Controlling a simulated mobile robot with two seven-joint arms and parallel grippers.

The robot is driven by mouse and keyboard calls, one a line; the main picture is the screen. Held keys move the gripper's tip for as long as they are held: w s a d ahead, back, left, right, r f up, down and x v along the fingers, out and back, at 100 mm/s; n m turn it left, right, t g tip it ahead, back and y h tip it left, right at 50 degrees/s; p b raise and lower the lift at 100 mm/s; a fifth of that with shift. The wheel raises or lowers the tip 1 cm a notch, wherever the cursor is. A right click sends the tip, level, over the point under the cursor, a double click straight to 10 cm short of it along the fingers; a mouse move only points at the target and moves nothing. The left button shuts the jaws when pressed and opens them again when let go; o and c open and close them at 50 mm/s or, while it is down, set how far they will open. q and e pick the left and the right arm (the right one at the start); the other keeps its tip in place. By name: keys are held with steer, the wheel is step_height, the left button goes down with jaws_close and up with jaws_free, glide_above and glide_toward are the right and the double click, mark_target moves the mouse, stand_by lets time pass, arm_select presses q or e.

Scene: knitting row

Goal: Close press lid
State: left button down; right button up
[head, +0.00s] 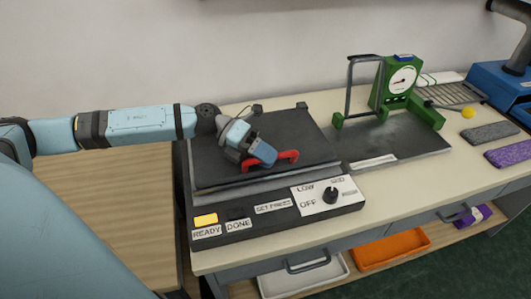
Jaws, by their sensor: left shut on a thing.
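The press (277,222) stands on the left end of the table, with a control panel along its front. Its dark, flat lid (306,136) lies down over the base, and a thin gap line shows along the front edge. A red handle (285,158) is fixed near the front of the lid. My left gripper (268,163) is shut on the red handle, reaching in from the left above the lid. The fingertips are partly hidden by the gripper body. My right gripper is not in view.
A dark plate with a green dial gauge (391,98) and a grey frame stands right of the press. Grey and purple knitted strips (508,152), a yellow ball (467,112) and a blue machine (499,88) are further right. An orange tray (391,248) sits below.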

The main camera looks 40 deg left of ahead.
arm_select(q)
steer(key=shift+s+f, duration=0.15)
steer(key=shift+f, duration=0.15)
steer(key=c, duration=1.1)
jaws_free()
steer(key=shift+d, duration=0.1)
steer(key=shift+r, duration=0.1)
steer(key=v, duration=1.3)
steer(key=shift+a, duration=0.4)
steer(key=shift+r, duration=0.15)
